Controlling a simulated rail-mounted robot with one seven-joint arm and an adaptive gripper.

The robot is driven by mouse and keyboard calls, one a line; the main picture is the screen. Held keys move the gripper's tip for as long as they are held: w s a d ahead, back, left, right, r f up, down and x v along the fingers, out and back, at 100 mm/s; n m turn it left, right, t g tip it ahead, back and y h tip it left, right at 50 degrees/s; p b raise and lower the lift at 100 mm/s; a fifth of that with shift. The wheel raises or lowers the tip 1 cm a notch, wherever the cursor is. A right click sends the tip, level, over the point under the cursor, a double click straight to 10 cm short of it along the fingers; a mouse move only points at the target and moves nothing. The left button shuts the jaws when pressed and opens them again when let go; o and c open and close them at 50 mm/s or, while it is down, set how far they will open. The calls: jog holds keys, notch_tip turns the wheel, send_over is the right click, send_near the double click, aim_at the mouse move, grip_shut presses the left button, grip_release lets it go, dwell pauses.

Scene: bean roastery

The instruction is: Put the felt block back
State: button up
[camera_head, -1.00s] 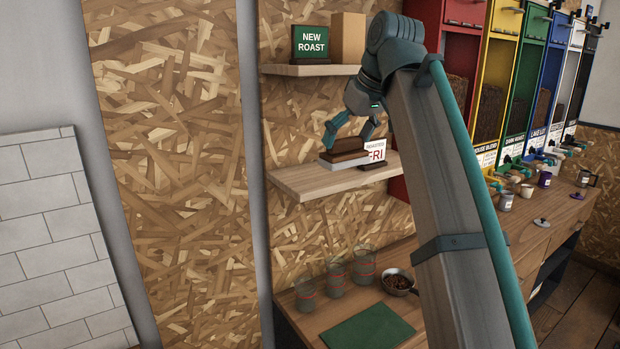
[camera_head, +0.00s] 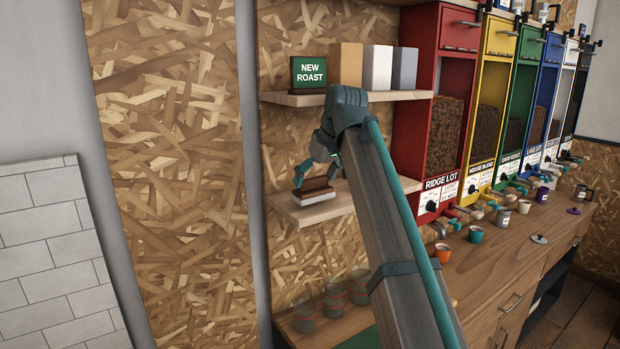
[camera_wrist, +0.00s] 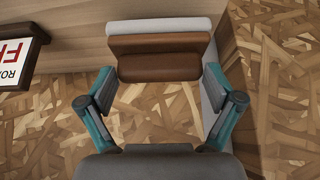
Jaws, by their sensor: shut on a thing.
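The felt block (camera_head: 314,193) has a brown upper part and a pale lower layer. It is at the left part of the lower wall shelf (camera_head: 328,213); I cannot tell whether its base touches the shelf. My gripper (camera_head: 316,177) is above it, with its teal fingers pointing down and shut on the block. In the wrist view the block (camera_wrist: 160,68) spans the space between the two fingertips (camera_wrist: 159,84). A dark-framed sign with red letters (camera_wrist: 14,58) is to the left there. It is hidden behind my arm in the head view.
The upper shelf (camera_head: 300,99) holds a green NEW ROAST sign (camera_head: 309,74) and several boxes or bags. Glasses (camera_head: 333,302) stand on the counter below. Coloured bean dispensers (camera_head: 444,120) stand to the right, with cups in front.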

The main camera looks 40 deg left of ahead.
aim_at(312, 177)
jog(key=shift+w+a+f+p, duration=0.25)
jog(key=shift+a+p, duration=0.1)
jog(key=shift+a, duration=0.2)
jog(key=shift+w+a+f+p, duration=0.1)
jog(key=shift+a+f+p, duration=0.2)
jog(key=shift+a, duration=0.25)
jog(key=shift+a+f, duration=0.1)
jog(key=shift+f, duration=0.15)
jog(key=shift+f, duration=0.15)
jog(key=o, duration=0.7)
jog(key=shift+f, duration=0.1)
jog(key=b+v, duration=0.3)
jog(key=v, duration=0.4)
jog(key=shift+r, duration=0.3)
